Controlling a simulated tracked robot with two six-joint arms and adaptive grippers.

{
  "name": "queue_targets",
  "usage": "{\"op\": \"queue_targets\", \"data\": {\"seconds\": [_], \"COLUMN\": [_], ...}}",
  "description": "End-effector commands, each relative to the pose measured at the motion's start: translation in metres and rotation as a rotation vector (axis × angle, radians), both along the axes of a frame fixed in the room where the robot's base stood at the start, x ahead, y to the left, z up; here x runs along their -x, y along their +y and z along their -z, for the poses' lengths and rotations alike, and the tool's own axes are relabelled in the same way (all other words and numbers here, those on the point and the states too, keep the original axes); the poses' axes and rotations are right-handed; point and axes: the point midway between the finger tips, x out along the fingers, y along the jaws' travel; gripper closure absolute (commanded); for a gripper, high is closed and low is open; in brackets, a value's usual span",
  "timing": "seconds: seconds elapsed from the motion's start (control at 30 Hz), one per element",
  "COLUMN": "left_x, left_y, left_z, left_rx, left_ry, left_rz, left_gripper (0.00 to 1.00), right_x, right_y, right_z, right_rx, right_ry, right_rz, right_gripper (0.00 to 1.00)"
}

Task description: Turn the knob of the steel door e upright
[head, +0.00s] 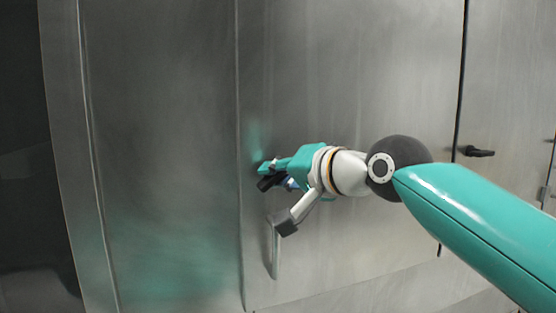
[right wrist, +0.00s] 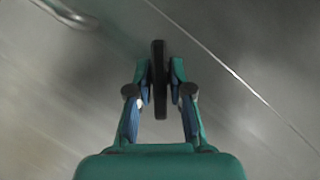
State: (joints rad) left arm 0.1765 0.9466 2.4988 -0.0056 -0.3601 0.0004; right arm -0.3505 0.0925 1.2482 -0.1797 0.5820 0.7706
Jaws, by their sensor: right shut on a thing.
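The steel door (head: 350,70) is a broad grey panel with a vertical seam at its left edge. Its dark knob (right wrist: 159,52) is a narrow bar between my right fingers in the right wrist view. The knob stands at a slant to the door seam there, neither in line with it nor square to it. My right gripper (head: 267,174) reaches the door close to that seam and hides most of the knob in the head view. In the right wrist view the right gripper (right wrist: 160,75) is shut on the knob, one finger on each side. My left gripper is not in view.
A bar handle (head: 275,255) is fixed on the door below my right gripper; it also shows in the right wrist view (right wrist: 65,13). Another black knob (head: 475,151) lies level by the right-hand seam. A plain steel panel (head: 165,130) is to the left.

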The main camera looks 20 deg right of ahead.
Motion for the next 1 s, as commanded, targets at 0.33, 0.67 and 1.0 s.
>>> {"op": "queue_targets", "data": {"seconds": [0.33, 0.67, 1.0], "left_x": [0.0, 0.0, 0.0], "left_y": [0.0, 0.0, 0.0], "left_z": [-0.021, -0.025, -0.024], "left_rx": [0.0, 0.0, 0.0], "left_ry": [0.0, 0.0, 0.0], "left_rz": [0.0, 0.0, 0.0], "left_gripper": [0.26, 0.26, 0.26], "right_x": [0.0, -0.001, -0.001], "right_y": [0.002, 0.002, 0.002], "right_z": [0.003, 0.005, 0.006], "right_rx": [0.335, 0.637, 0.848], "right_ry": [0.0, -0.011, -0.017], "right_rz": [-0.004, -0.005, -0.004], "right_gripper": [1.0, 1.0, 1.0]}}
